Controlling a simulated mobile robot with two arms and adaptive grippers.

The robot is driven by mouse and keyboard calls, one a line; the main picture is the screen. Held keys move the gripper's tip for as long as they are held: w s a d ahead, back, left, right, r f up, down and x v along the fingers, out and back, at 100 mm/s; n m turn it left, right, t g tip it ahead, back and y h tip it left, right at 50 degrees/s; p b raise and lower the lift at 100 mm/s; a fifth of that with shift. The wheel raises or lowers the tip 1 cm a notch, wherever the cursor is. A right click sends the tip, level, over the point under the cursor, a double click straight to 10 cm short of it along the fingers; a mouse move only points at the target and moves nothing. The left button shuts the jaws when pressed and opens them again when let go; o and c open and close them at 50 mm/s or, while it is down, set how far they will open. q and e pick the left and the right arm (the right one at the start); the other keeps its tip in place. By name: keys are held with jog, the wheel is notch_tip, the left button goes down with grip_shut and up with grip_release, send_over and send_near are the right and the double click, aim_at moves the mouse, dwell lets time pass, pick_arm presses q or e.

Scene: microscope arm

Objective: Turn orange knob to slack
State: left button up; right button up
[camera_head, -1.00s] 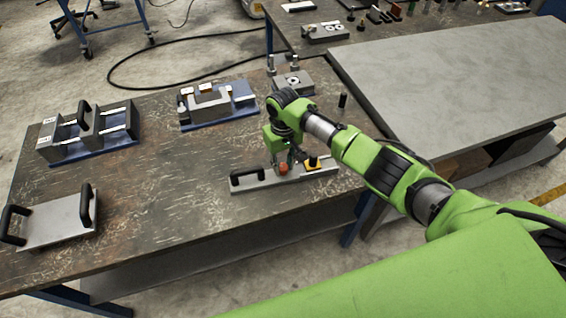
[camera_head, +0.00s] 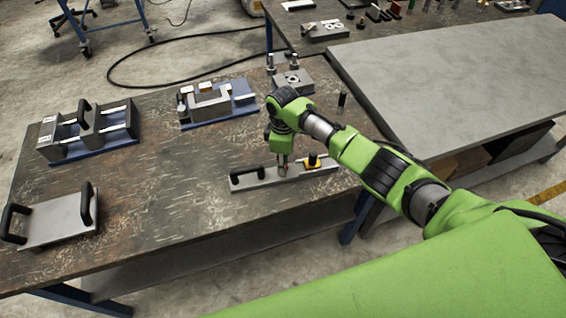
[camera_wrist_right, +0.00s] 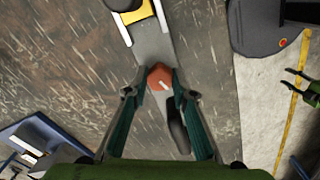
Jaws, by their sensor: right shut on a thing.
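The orange knob (camera_wrist_right: 160,77) with a pale mark on top sits on a flat metal bar (camera_head: 262,180) on the brown table. In the head view the knob is mostly hidden behind my right gripper (camera_head: 283,170), which points straight down at the bar. In the right wrist view the two fingers of this gripper (camera_wrist_right: 160,88) are closed around the knob's sides. My left gripper (camera_wrist_right: 289,84) shows small at the right edge of the right wrist view, with its fingers apart and empty, away from the bar.
The bar carries a black handle (camera_head: 248,175) left of the knob and a yellow-and-black part (camera_head: 312,161) right of it. Blue-based fixtures (camera_head: 87,154) stand at the table's back and left. A plate with two handles (camera_head: 55,220) lies at front left. The table's middle is clear.

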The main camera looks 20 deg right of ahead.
jog(key=n, duration=0.6)
jog(key=shift+w+b, duration=0.1)
jog(key=shift+b, duration=0.3)
jog(key=n, duration=0.3)
jog(key=shift+n+b, duration=0.75)
jog(key=shift+n, duration=1.65)
jog(key=o, duration=1.1)
notch_tip(320, 180, up, 12)
